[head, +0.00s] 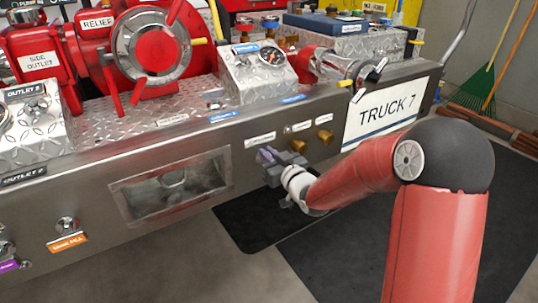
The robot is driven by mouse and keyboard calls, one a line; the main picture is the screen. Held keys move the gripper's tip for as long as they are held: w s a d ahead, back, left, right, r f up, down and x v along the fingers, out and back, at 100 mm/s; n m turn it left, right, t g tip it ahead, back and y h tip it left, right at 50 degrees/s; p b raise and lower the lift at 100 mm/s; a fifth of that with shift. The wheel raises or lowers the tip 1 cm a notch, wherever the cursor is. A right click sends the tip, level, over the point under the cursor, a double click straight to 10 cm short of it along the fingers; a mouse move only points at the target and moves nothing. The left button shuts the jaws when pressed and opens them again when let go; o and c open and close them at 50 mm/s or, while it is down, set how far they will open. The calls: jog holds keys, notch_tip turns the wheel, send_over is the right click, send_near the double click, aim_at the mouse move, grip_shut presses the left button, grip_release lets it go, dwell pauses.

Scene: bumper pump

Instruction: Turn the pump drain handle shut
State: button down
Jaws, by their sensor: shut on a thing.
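The bumper panel (200,205) of the fire truck runs across the head view. A small lavender-grey handle (266,156) is on its front face, under a white label (260,140) too small to read. I take this as the pump drain handle. My gripper (273,165) is at this handle and shut on it, with the arm reaching in from the right. The grey jaws hide much of the handle and its mount, so its exact turn angle is hard to tell.
Two brass knobs, one nearer (299,145) and one farther right (325,136), stick out close beside my gripper. A recessed opening (175,186) is to the left. The TRUCK 7 sign (388,112) is flat on the panel behind my arm. Dark mats (420,230) cover the open floor.

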dwell(0.3)
jog(key=m, duration=0.3)
jog(key=d+m, duration=0.1)
jog(key=shift+w+f+m, duration=0.15)
jog(key=shift+w+m, duration=0.2)
jog(key=shift+m, duration=0.05)
jog(key=shift+w+d+f+m+p, duration=0.2)
jog(key=shift+f+m+p, duration=0.3)
jog(key=shift+m, duration=1.7)
jog(key=shift+w+d+f+m+p, duration=0.1)
jog(key=shift+d+f+m+p, duration=0.25)
jog(key=shift+m, duration=1.85)
jog(key=shift+w+d+f+m+p, duration=0.15)
jog(key=shift+f+m+p, duration=0.45)
jog(key=shift+m, duration=1.6)
jog(key=shift+r, duration=0.1)
jog(key=c, duration=1.5)
grip_release()
